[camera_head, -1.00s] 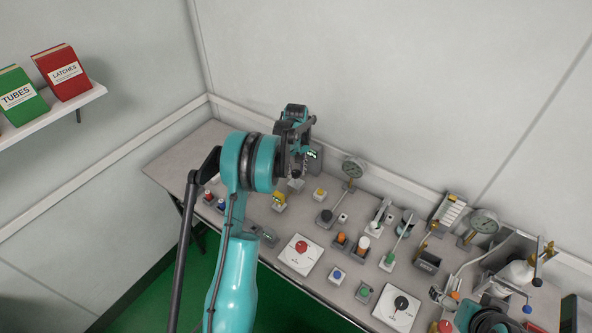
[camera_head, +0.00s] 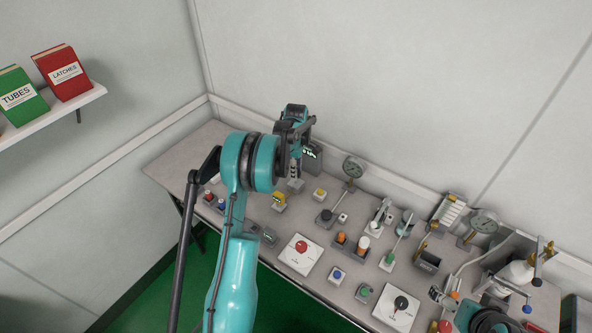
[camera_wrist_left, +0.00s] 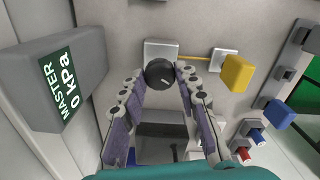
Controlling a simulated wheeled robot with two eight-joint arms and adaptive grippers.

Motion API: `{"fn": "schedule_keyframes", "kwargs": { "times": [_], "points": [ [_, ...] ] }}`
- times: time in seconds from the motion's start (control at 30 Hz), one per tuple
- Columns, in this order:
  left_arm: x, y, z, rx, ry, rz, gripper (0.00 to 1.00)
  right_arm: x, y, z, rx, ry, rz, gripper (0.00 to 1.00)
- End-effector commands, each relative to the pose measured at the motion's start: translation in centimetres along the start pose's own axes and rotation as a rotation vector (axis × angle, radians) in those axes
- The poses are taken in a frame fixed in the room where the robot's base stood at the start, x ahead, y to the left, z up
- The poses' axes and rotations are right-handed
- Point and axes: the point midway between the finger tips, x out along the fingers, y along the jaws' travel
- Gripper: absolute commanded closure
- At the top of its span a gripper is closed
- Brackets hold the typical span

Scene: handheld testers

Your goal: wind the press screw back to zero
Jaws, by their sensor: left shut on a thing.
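A round black knob (camera_wrist_left: 160,73) with a white pointer mark, which I take to be the press screw's, sits at a grey block (camera_wrist_left: 161,47) in the left wrist view. My left gripper (camera_wrist_left: 160,77) is shut on this knob, with one fingertip on each side. A grey display box (camera_wrist_left: 62,82) to the left reads "MASTER 0 kPa". In the head view my left gripper (camera_head: 295,169) is at the far left part of the bench, beside the display (camera_head: 312,157), and hides the knob. My right arm's teal part (camera_head: 487,319) shows at lower right; its fingers cannot be made out.
The bench (camera_head: 165,165) holds several testers. A yellow block (camera_wrist_left: 237,73) and a blue block (camera_wrist_left: 280,115) stand right of the knob. The bench's far left corner is clear.

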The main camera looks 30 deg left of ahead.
Motion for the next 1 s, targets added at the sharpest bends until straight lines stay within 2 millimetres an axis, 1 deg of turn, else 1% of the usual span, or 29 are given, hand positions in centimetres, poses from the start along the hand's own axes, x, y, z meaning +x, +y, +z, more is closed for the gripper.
{"fn": "schedule_keyframes", "kwargs": {
  "times": [0.2, 0.5, 0.7, 1.0],
  "points": [
    [0.19, -0.15, 0.09, -0.193, -0.001, -0.005, 0.98, 0.03, 0.0, 0.02, 0.0, 0.0, 0.0, 0.0],
    [0.2, -0.17, 0.09, -0.392, -0.001, -0.006, 0.98, 0.03, 0.0, 0.02, 0.0, 0.0, 0.0, 0.0],
    [0.22, -0.19, 0.1, -0.467, -0.001, -0.006, 0.98, 0.03, 0.0, 0.02, 0.0, 0.0, 0.0, 0.0],
    [0.23, -0.21, 0.1, -0.502, 0.0, -0.007, 0.97, 0.03, 0.0, 0.02, 0.0, 0.0, 0.0, 0.0]
  ]
}}
